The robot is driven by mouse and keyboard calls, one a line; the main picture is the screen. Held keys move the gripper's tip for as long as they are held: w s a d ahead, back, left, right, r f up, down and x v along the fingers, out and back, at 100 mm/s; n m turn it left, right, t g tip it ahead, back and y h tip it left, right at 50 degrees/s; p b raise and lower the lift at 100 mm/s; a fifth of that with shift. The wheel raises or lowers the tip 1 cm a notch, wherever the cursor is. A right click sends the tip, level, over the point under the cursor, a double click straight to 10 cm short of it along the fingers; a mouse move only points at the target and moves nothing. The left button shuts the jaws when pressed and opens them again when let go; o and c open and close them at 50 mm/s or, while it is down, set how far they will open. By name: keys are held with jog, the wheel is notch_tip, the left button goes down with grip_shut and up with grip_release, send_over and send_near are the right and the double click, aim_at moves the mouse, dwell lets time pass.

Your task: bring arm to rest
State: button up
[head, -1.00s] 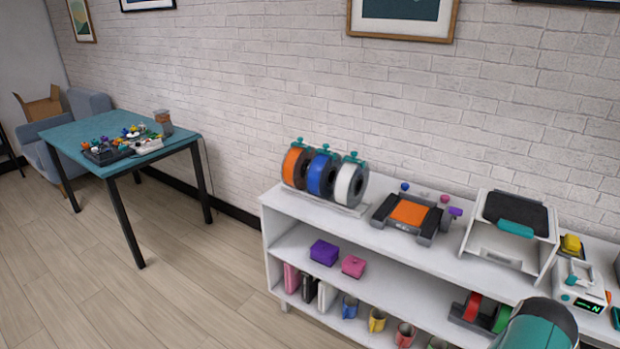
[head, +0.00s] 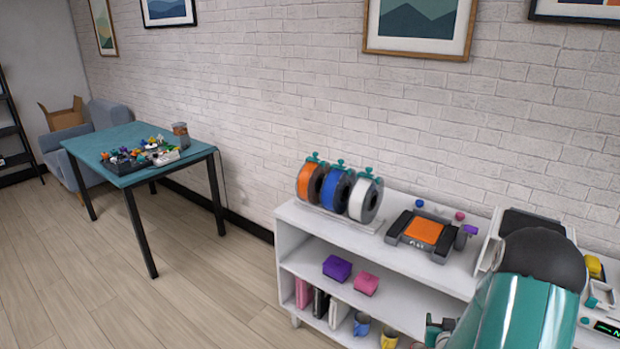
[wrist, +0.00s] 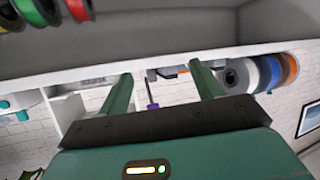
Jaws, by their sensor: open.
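My arm, teal with a dark rounded joint, rises at the lower right of the head view, in front of the white shelf unit (head: 300,222). My gripper (wrist: 160,78) shows in the wrist view with its two green fingers spread wide apart. Nothing is between the fingers; the shelf edge and a small purple-handled thing (wrist: 152,105) show behind the gap. The wrist view is turned over, with the shelf across its upper part. In the head view the fingers cannot be made out clearly.
Filament spools (head: 338,190) and a small machine with an orange bed (head: 422,232) stand on the shelf top. A purple box (head: 337,268) and a pink box (head: 366,284) sit on the shelf below. A teal table (head: 130,178) stands at left. The wooden floor (head: 200,290) between is clear.

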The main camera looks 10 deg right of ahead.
jog(key=w+a+r+n+g+y, duration=0.1)
jog(key=a+r+n+g+y, duration=0.25)
jog(key=a+r, duration=1.55)
jog(key=s+a+r+n+g+y, duration=0.1)
jog(key=s+a+r+y, duration=0.1)
jog(key=s+a+r, duration=0.4)
jog(key=s+a+r+n+g+y, duration=0.1)
jog(key=s+a+r, duration=0.5)
jog(key=s, duration=0.8)
jog(key=a, duration=0.3)
jog(key=shift+s+a+y, duration=0.2)
jog(key=shift+a+y, duration=0.05)
jog(key=shift+y, duration=0.1)
jog(key=shift+g, duration=0.25)
jog(key=shift+c, duration=0.5)
jog(key=c, duration=0.6)
jog(key=shift+o, duration=0.2)
jog(key=shift+d, duration=0.15)
